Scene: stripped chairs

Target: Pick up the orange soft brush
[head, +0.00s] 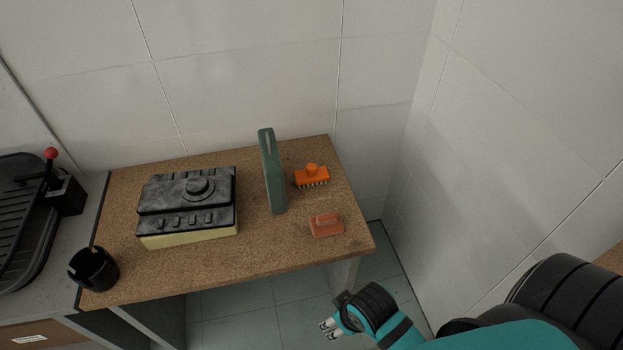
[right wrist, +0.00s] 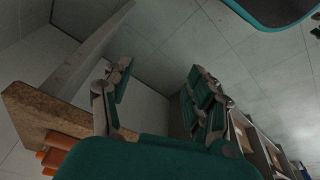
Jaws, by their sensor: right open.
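A bright orange brush (head: 311,177) with a knob on top and pale bristles below lies at the right rear of the cork-topped table (head: 268,247). A duller, salmon-orange block with a raised grip (head: 326,226) lies nearer the front right edge. My right gripper (head: 327,329) is low in front of the table's right front corner, apart from both. In the right wrist view its fingers (right wrist: 160,70) are spread with nothing between them. Orange shapes (right wrist: 56,153) show at the lower left there, by the table edge; which item they are is unclear. My left gripper is out of view.
A black-and-yellow box with a dial (head: 188,207) and a black cup (head: 93,269) are further left. White walls close off the back and right. Floor shows right of the table.

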